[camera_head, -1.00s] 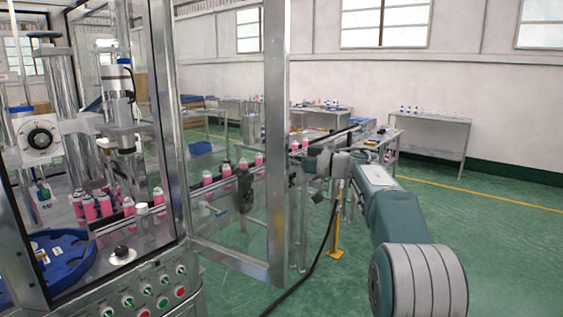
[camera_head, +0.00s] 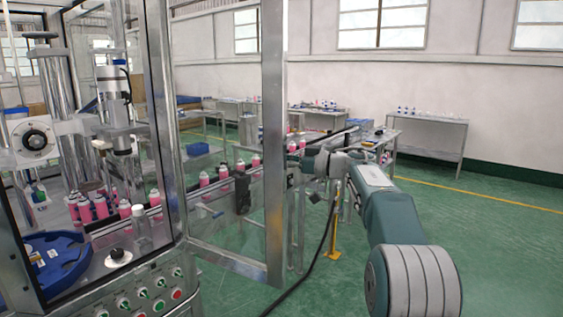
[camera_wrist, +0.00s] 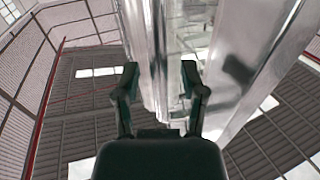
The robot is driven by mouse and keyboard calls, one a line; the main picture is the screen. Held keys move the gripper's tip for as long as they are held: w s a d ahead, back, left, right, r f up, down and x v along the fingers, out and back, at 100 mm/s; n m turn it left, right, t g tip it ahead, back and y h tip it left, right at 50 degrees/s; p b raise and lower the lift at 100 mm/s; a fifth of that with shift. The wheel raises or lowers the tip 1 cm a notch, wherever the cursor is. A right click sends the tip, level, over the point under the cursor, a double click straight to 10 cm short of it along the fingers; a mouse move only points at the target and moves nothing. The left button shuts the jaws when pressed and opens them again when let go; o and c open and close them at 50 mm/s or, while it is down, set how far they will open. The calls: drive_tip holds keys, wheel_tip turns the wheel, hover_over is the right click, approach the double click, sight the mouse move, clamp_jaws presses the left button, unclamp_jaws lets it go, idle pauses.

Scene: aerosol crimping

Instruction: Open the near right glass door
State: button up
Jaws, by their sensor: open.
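The near right glass door (camera_head: 274,130) is a clear pane in a metal frame. It stands swung out from the machine's front corner post (camera_head: 160,120), with a wide gap between its outer edge and the machine. My gripper (camera_head: 294,165) is at the door's outer upright, at about mid-height, and its fingertips are partly hidden there. In the wrist view, my gripper (camera_wrist: 159,76) is open, its two dark fingers spread on either side of a shiny metal upright (camera_wrist: 154,50). I cannot tell whether either finger touches it.
The machine's control panel (camera_head: 150,292) has several knobs and buttons. Pink cans (camera_head: 204,180) line a conveyor seen through the door. A blue rotary plate (camera_head: 50,262) sits inside the machine. A black cable (camera_head: 318,262) hangs below my arm. Green floor lies open at right.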

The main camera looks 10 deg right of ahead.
drive_tip(key=v, duration=1.2)
